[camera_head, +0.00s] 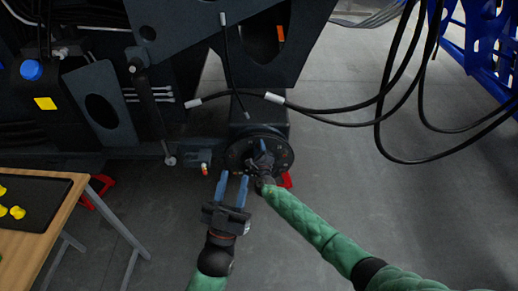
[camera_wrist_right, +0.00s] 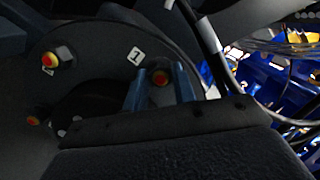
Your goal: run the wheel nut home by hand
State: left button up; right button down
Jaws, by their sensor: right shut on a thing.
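The dark round wheel hub (camera_head: 284,160) sits low on the chassis and also fills the upper left of the right wrist view (camera_wrist_right: 100,52). My right gripper (camera_head: 262,148) is at the hub's face. In the right wrist view its two blue fingers (camera_wrist_right: 161,80) stand on either side of an orange-red tipped wheel nut (camera_wrist_right: 160,77), by a white label reading 1, and are shut on it. The nut's threads and seat are hidden. My left gripper (camera_head: 233,177) is open and empty just in front of the hub's lower left edge, fingers pointing toward it.
More orange-tipped fasteners (camera_wrist_right: 49,59) sit around the hub. Black hoses (camera_head: 340,118) hang across the chassis to the right. A wooden table (camera_head: 62,212) with a black tray (camera_head: 38,190) of yellow parts stands at left. The floor at lower right is clear beyond my right arm.

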jog(key=m+h+b, duration=0.1)
jog(key=m+b, duration=0.3)
jog(key=m+h+b, duration=0.1)
jog(key=m+b, duration=0.3)
jog(key=b, duration=0.1)
jog(key=m+t+b, duration=0.1)
jog(key=m+b, duration=0.4)
jog(key=shift+w+f+h, duration=0.1)
jog(key=shift+f+h, duration=0.1)
jog(key=shift+h, duration=0.2)
jog(key=c, duration=1.3)
grip_release()
jog(key=shift+r, duration=0.35)
jog(key=shift+o, duration=1.2)
jog(key=shift+f, duration=0.1)
jog(key=shift+s+p, duration=1.05)
jog(key=shift+s, duration=1.45)
